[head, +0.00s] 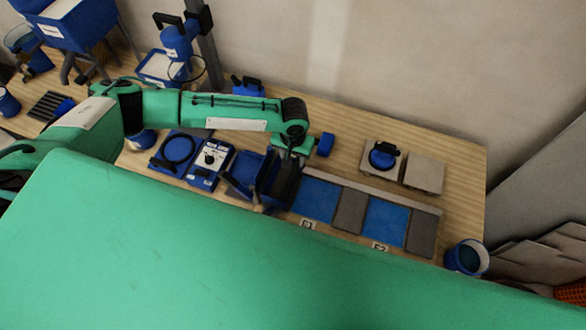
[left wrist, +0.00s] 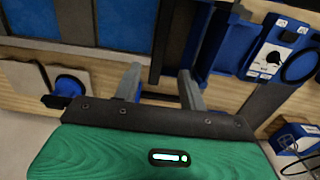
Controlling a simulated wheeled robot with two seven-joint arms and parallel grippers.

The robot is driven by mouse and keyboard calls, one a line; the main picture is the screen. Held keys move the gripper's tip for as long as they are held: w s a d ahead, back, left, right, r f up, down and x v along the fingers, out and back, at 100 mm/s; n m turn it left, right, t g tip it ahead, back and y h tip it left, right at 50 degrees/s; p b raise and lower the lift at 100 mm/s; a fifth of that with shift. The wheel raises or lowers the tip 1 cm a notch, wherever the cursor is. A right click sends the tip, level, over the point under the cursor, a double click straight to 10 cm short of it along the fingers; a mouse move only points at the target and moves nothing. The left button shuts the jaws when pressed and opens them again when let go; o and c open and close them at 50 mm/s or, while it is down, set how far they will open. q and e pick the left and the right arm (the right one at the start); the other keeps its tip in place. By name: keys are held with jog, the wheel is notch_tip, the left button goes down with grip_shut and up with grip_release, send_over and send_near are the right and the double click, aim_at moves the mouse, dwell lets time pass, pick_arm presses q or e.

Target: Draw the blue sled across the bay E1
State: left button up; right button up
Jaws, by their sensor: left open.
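The blue sled (head: 243,174) stands at the left end of the bay row, partly hidden by my left gripper in the head view. In the left wrist view the sled (left wrist: 212,45) is right of the fingers. My right gripper is not in view.
Bay E2 (head: 386,222) lies further right beyond a grey strip (head: 350,211). A white-faced blue device (head: 211,163) is left of the sled. A suction handle on a pale tile (head: 370,151) and a second tile (head: 424,174) lie behind. A blue bucket (head: 466,257) is at the right.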

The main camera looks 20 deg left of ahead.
aim_at(293, 173)
pick_arm(q)
notch_tip(293, 173, down, 9)
jog(key=shift+f+p, duration=0.1)
jog(key=shift+p, duration=0.75)
grip_shut()
